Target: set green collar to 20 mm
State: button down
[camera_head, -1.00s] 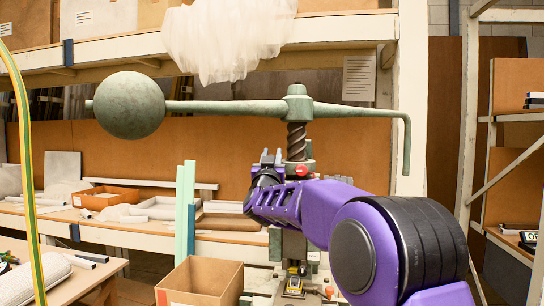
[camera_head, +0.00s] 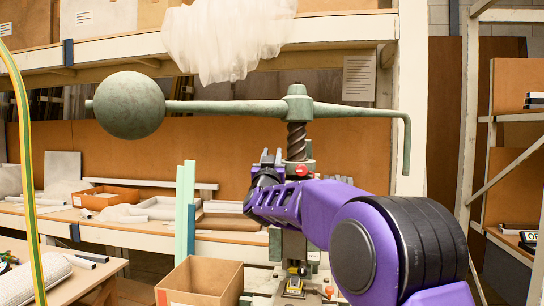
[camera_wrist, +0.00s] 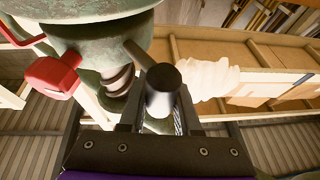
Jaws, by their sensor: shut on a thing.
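The green fly press shows its hub (camera_head: 298,106) on a dark screw (camera_head: 296,141), with green metal at collar height (camera_head: 308,163) below. In the wrist view a round green body (camera_wrist: 95,38) surrounds the screw (camera_wrist: 117,82). A red clamp-like part (camera_wrist: 52,76) sticks out on its left; it also shows in the head view (camera_head: 302,171). My gripper (camera_wrist: 160,88) is shut on a dark round-ended rod (camera_wrist: 163,77), which points toward the camera. A thin bar (camera_wrist: 138,53) runs from it toward the green body. No millimetre scale is readable.
The press's long arm (camera_head: 225,106) with its round weight (camera_head: 130,105) spans above my gripper. A cardboard box (camera_head: 203,280) and pale upright strips (camera_head: 186,212) stand left of the press. A workbench (camera_head: 150,232) and shelf (camera_head: 335,28) lie behind.

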jog(key=shift+f, duration=0.1)
jog(key=shift+s+d+f+b, duration=0.1)
jog(key=shift+s+d+b, duration=0.75)
jog(key=shift+b, duration=0.25)
jog(key=c, duration=0.8)
grip_release()
jog(key=shift+a, duration=0.3)
jog(key=shift+o, duration=1)
jog(key=shift+d, duration=0.1)
jog(key=shift+s, duration=0.15)
jog(key=b+v, duration=0.2)
jog(key=v, duration=1.5)
jog(key=shift+s, duration=0.1)
